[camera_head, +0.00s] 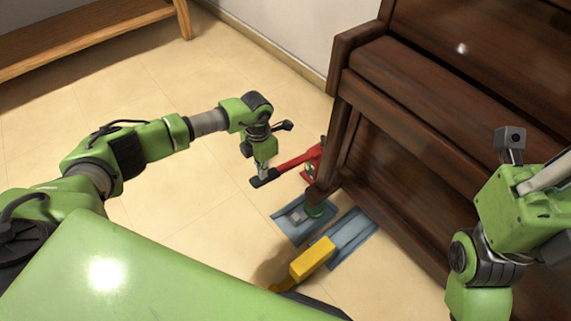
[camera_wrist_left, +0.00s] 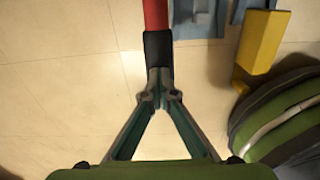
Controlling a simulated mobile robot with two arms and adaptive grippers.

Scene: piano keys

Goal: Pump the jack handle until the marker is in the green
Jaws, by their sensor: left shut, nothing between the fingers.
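The red jack (camera_head: 313,158) stands on the floor at the piano's near corner. Its red handle (camera_head: 292,163) slopes out to the left and ends in a black grip (camera_head: 262,181). My left gripper (camera_head: 264,167) is shut and empty, its tips at the black grip. In the left wrist view my closed fingertips (camera_wrist_left: 160,88) meet over the end of the grip (camera_wrist_left: 158,50), with the red handle (camera_wrist_left: 155,14) beyond; I cannot tell whether they touch. A small pale and green patch (camera_head: 309,168) shows on the jack, too small to read a marker. My right arm shows at the right, its fingertips out of sight.
The dark brown piano (camera_head: 420,130) fills the right side. A wooden bench (camera_head: 85,38) stands at the back left. The tiled floor behind my left arm is clear.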

